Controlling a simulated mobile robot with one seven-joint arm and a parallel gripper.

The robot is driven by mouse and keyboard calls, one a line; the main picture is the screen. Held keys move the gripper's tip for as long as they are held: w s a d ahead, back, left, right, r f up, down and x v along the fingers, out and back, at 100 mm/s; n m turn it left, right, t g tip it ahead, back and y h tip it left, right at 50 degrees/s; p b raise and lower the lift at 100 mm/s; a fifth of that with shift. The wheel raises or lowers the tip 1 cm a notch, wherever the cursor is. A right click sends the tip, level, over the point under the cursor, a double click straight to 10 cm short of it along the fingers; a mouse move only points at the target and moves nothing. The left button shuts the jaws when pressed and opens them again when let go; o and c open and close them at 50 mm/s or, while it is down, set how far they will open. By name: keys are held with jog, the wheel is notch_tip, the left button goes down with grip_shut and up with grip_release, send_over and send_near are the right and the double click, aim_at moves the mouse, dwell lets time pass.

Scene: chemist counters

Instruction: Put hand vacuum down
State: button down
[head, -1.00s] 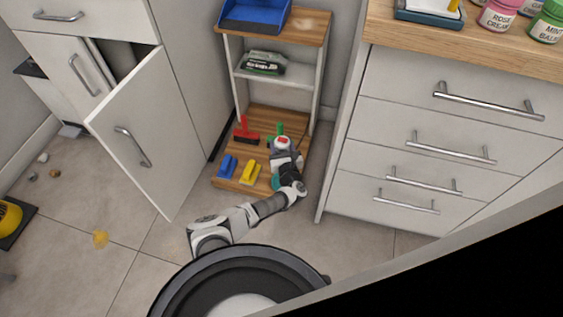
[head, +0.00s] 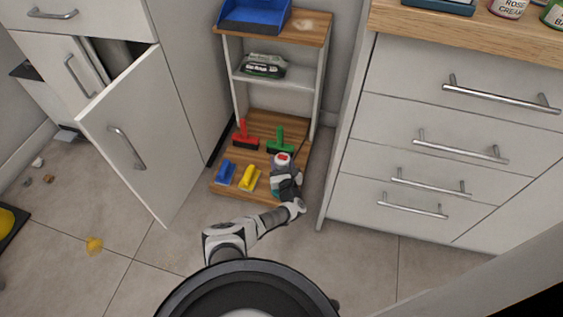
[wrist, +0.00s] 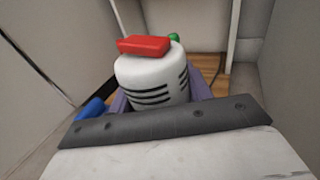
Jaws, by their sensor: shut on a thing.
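The hand vacuum (head: 281,159) has a white body with dark slits and a red part on top. In the wrist view the hand vacuum (wrist: 150,80) stands up between my fingers. My gripper (head: 285,174) is shut on it at the front right of the shelf unit's bottom board (head: 222,187). A teal part shows beside my gripper in the head view. I cannot tell whether the vacuum touches the board. My gripper and wrist hide its lower part.
Red (head: 245,138), green (head: 279,143), blue (head: 226,172) and yellow (head: 249,178) brushes lie on the bottom board. Above are a shelf with a dark green pack (head: 263,66) and a blue tray (head: 254,14). An open cabinet door (head: 135,135) stands left, drawers (head: 415,160) right.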

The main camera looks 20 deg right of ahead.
jog(key=shift+f, duration=0.15)
jog(key=c, duration=0.6)
grip_release()
jog(key=shift+c, duration=0.2)
jog(key=shift+r, duration=0.25)
jog(key=shift+s+p, duration=0.3)
jog(key=shift+p, duration=0.05)
jog(key=s+a+p, duration=0.1)
jog(key=s+p, duration=0.3)
jog(key=s, duration=0.7)
jog(key=shift+s+a+r+p, duration=0.15)
jog(key=shift+a+r+p, duration=0.1)
jog(key=shift+r+p, duration=0.05)
